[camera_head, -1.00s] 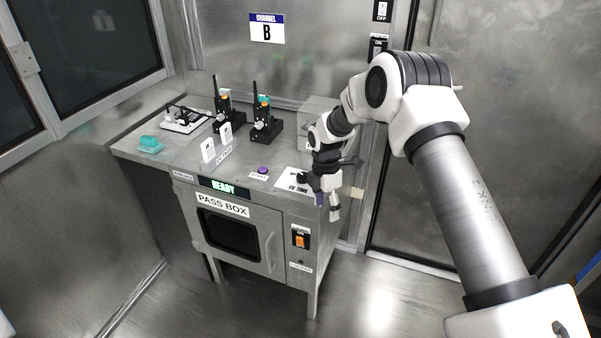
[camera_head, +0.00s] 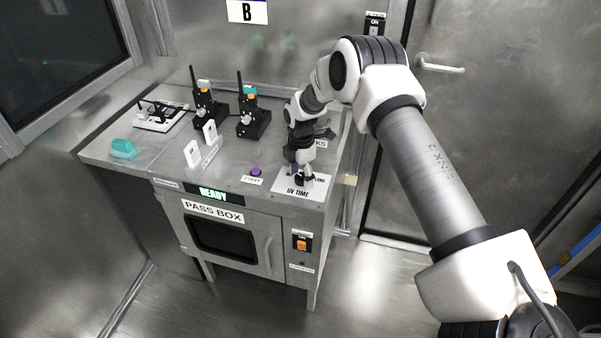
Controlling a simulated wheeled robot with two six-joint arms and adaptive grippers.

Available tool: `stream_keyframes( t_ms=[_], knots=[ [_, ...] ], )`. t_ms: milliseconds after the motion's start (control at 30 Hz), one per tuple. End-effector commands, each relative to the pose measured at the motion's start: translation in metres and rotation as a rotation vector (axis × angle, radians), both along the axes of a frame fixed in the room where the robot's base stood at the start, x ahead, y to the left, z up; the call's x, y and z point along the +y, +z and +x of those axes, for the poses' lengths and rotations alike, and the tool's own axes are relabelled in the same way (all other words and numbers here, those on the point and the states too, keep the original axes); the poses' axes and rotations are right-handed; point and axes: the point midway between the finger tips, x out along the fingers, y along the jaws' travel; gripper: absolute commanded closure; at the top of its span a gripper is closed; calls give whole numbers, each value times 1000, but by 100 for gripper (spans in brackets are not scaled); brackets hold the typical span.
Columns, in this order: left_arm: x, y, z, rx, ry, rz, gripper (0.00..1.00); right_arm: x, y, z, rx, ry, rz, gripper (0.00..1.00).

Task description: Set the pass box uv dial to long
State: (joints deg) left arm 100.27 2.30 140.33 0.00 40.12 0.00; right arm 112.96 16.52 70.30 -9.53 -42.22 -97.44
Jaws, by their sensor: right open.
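The pass box (camera_head: 273,221) is a grey metal cabinet with a "PASS BOX" label and a lit "READY" display (camera_head: 214,194). On the right of its top lies the white "UV TIME" plate (camera_head: 316,187), with the word "LONG" partly readable at its right. A small black dial (camera_head: 302,179) shows on the plate, mostly covered by my right gripper (camera_head: 299,172). The gripper is open and points down at the dial. I cannot tell whether its fingers touch the dial, and the dial's pointer is hidden. My left gripper is not in view.
A purple start button (camera_head: 255,172) sits left of the plate. Two black radios (camera_head: 252,122) in chargers, white cards (camera_head: 193,154) and a teal block (camera_head: 124,148) stand further left. An orange switch (camera_head: 301,244) is on the front. A door (camera_head: 455,130) is at right.

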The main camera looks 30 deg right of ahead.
Motion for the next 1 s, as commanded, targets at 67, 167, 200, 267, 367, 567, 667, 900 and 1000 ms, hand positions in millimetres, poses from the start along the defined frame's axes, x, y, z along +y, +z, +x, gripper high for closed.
stream_keyframes(
  t_ms=[67, 167, 200, 267, 367, 567, 667, 900, 1000],
  knots=[
    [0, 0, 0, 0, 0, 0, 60, 0, -1, 0, 0, 0, 0, 34],
    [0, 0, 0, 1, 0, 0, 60, 0, 0, 0, -1, 0, 0, 34],
    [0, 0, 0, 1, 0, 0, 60, 0, 0, 0, -1, 0, 0, 41],
    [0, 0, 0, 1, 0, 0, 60, 0, 0, 0, -1, 0, 0, 62],
    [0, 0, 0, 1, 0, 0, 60, 0, 0, -1, 1, 0, 1, 94],
    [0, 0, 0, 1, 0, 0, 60, 0, -2, -1, 3, 0, 1, 94],
    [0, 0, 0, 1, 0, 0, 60, 0, -2, -2, 4, -2, 1, 94],
    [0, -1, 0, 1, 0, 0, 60, 1, -3, -3, 7, -39, 1, 94],
    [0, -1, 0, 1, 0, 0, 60, 1, -3, -3, 8, -79, 1, 94]
  ],
)
